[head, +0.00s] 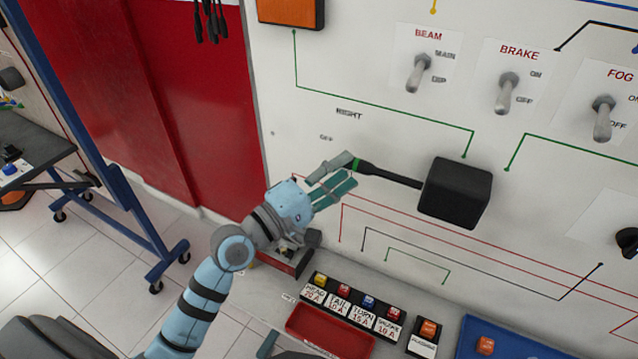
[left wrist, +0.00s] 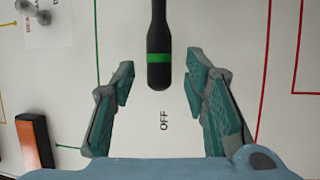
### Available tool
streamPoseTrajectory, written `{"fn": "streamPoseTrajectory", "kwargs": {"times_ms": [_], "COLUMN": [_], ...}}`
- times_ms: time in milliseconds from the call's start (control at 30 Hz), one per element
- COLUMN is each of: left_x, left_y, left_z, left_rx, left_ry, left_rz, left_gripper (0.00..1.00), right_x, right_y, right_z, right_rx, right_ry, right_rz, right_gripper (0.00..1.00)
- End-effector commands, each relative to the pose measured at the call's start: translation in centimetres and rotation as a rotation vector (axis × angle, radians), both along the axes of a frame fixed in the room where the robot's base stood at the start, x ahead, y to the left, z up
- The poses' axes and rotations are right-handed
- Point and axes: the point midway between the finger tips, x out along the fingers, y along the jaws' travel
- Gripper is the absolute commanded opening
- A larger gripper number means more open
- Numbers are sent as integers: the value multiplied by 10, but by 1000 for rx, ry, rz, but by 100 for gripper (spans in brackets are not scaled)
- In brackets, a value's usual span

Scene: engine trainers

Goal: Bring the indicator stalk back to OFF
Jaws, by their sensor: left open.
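The indicator stalk (head: 392,175) is a black lever with a green band, reaching left from a black box (head: 457,192) on the white panel. In the left wrist view the stalk (left wrist: 158,40) hangs between my open left fingers with a gap on both sides, its tip pointing at the printed OFF label (left wrist: 164,120). In the head view my left gripper (head: 350,172) is around the stalk's end, and the OFF label (head: 326,138) and RIGHT label (head: 349,114) are above left. A teal-grey piece at the bottom edge may be part of my right gripper.
BEAM (head: 418,73), BRAKE (head: 508,93) and FOG (head: 602,118) toggle switches stand above the stalk. An orange lamp (head: 291,10) is at the top. Below are a row of labelled fuses (head: 343,291), a red tray (head: 330,330) and a blue tray (head: 520,340).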

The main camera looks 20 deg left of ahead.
Motion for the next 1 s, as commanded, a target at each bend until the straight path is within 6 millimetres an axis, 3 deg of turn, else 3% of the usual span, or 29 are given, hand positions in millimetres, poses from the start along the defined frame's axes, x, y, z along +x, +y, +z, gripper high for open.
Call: {"fn": "streamPoseTrajectory", "kwargs": {"times_ms": [200,333,867,967,1000], "left_x": [-53,-70,-74,-77,-82], "left_y": [26,36,37,29,24], "left_z": [-11,-13,-13,-30,-47], "left_rx": [8,4,3,108,205], "left_ry": [7,4,2,22,41], "left_rz": [-4,-1,-2,-2,-3], "left_gripper": [41,41,41,41,41], "right_x": [0,0,0,0,0], "right_y": [0,0,0,1,1], "right_z": [0,0,0,0,0], "right_rx": [0,0,0,1,1], "right_ry": [0,0,0,0,0], "right_rz": [0,0,0,0,0], "right_gripper": [40,40,40,40,40]}}
